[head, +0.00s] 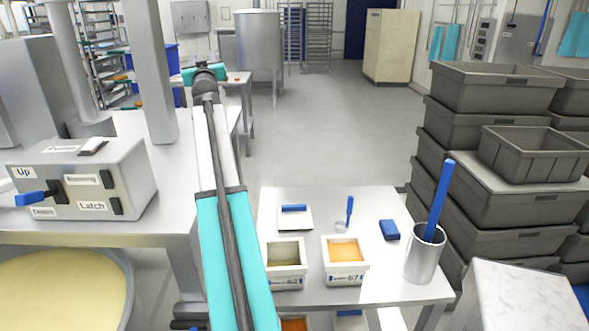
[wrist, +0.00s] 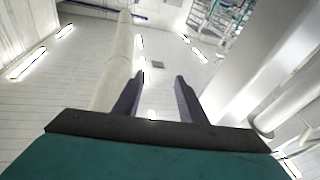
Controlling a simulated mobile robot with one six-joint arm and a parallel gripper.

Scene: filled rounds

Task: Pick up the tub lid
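A flat white square piece with a blue bar handle, which looks like the tub lid (head: 296,223), lies on the small steel table in the head view. Behind the front edge stand two white tubs: one with dull greenish contents (head: 286,279) and one with orange contents (head: 346,275). My gripper shows in the wrist view (wrist: 153,83) with its two dark fingers apart and nothing between them. It points toward the ceiling and lights, away from the table. In the head view my arm rises left of the table; the gripper is not clearly seen there.
The steel table (head: 385,285) also holds a blue block (head: 389,230), a small blue-handled tool (head: 349,211) and a metal cup (head: 424,258) with a blue handle. Grey crates (head: 490,90) are stacked at right. A machine with a control box (head: 90,180) stands left.

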